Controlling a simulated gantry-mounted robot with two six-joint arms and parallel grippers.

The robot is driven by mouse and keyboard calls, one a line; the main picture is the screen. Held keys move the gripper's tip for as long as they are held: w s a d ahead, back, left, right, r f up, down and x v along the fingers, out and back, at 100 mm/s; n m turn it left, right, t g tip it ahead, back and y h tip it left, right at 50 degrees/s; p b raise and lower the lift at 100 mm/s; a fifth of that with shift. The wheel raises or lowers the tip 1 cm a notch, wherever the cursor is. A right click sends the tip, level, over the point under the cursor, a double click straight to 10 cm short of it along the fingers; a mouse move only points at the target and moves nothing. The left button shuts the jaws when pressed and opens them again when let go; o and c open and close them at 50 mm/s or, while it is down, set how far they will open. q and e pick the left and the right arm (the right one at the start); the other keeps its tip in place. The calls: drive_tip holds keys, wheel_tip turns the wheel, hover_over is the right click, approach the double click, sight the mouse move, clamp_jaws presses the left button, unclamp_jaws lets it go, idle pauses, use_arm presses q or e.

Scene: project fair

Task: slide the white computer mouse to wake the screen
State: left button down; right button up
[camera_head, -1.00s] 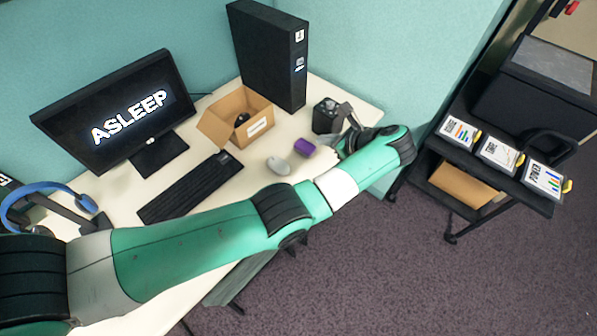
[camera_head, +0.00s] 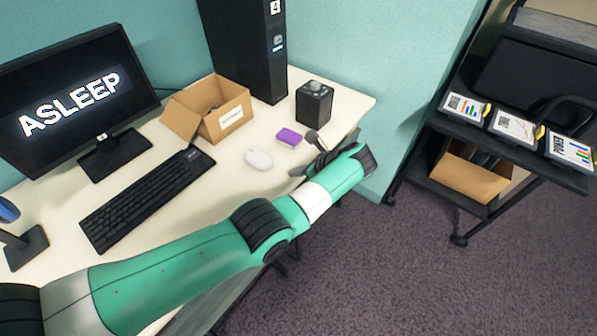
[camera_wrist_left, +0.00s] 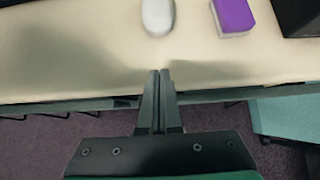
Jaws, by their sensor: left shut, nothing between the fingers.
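The white computer mouse (camera_head: 258,159) lies on the desk (camera_head: 222,187) near its front edge, right of the black keyboard (camera_head: 150,199). In the left wrist view the mouse (camera_wrist_left: 157,16) is ahead of the fingers, close to their line, with a gap of bare desk between. My left gripper (camera_head: 298,170) is at the desk's front edge, right of the mouse and apart from it. Its fingers (camera_wrist_left: 160,74) are together and empty. The screen (camera_head: 72,102) reads "ASLEEP". My right gripper is not in view.
A purple block (camera_head: 290,138) lies beside the mouse, with a black box (camera_head: 314,104) behind it. An open cardboard box (camera_head: 224,120) and a tall black case (camera_head: 245,45) stand farther back. A black cart (camera_head: 510,150) stands at the right, off the desk.

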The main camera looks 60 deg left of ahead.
sight(279, 176)
use_arm(q)
drive_tip(key=b+x, duration=0.2)
drive_tip(key=x, duration=0.4)
drive_tip(key=shift+f, duration=0.25)
drive_tip(key=a, duration=0.2)
drive_tip(key=s+a, duration=0.1)
drive_tip(key=shift+s+a+r, duration=0.1)
drive_tip(key=shift+a+r, duration=0.15)
drive_tip(key=shift+a, duration=0.05)
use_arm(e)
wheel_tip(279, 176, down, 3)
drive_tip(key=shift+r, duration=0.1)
